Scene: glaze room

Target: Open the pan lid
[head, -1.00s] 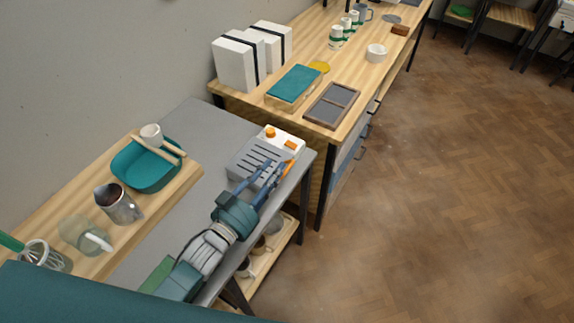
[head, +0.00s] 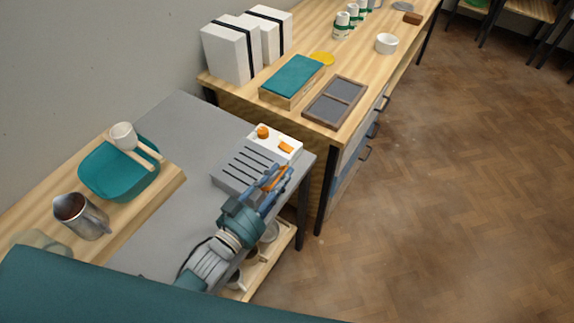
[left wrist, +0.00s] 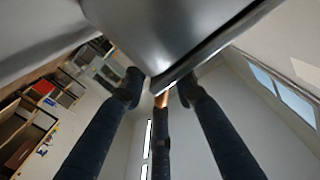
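A grey box-shaped appliance with a slotted top (head: 240,167) sits on the grey table; this may be the pan with its lid, which looks closed. Its white panel (head: 272,141) carries an orange knob and an orange button. My left gripper (head: 275,177) is at its front right corner, with an orange bar between the blue fingers. In the left wrist view a grey metal body (left wrist: 165,35) fills the top. The left gripper's fingertips (left wrist: 159,88) are spread under its edge, with a gap on each side of the orange-ended bar. My right gripper is not in view.
A wooden bench (head: 225,94) with white boxes and a slate tray (head: 335,101) stands behind.

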